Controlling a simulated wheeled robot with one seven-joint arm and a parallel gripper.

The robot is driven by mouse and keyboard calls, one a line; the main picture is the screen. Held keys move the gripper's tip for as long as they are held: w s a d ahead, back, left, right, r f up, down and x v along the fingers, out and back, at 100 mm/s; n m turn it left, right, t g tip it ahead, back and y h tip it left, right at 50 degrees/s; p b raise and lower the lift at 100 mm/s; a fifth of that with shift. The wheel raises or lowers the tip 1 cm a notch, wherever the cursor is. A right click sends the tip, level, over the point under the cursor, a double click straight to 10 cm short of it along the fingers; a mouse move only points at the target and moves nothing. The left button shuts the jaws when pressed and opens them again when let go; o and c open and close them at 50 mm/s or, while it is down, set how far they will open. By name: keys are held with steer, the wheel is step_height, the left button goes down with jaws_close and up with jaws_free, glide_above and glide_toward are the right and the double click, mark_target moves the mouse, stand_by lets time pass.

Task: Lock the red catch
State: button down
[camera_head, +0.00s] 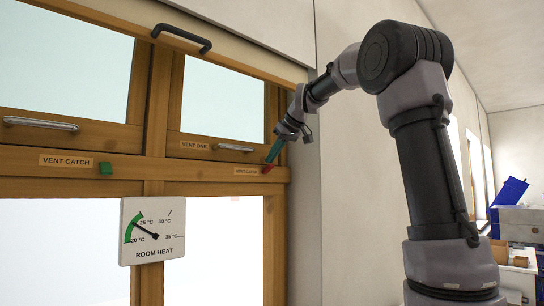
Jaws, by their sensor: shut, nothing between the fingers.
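The red catch (267,169) sits on the wooden rail at the right, beside a label (246,171) that seems to read "VENT CATCH". My gripper (270,160) is shut and empty, with its fingertips at the red catch, touching it or very near it. The fingers partly cover the catch, so its exact position is hard to tell. A green catch (106,168) sits farther left on the same rail, beside its own "VENT CATCH" label (66,161).
Above the rail are two vent panes with metal handles (41,124) and (235,148). A dark bar handle (182,38) is at the top. A "ROOM HEAT" dial (153,230) hangs below the rail. A wall (345,200) stands close at the right of the window.

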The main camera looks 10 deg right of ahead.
steer(key=shift+s+d+f+t+y, duration=0.25)
steer(key=shift+s+f+t+y, duration=0.25)
steer(key=shift+t, duration=0.4)
steer(key=f, duration=0.2)
steer(key=s+f+t, duration=0.1)
steer(key=shift+s+d+f+y, duration=0.1)
steer(key=shift+d+y, duration=0.2)
steer(key=shift+d, duration=0.1)
stand_by(0.5)
steer(key=shift+r, duration=0.8)
steer(key=shift+r, duration=0.1)
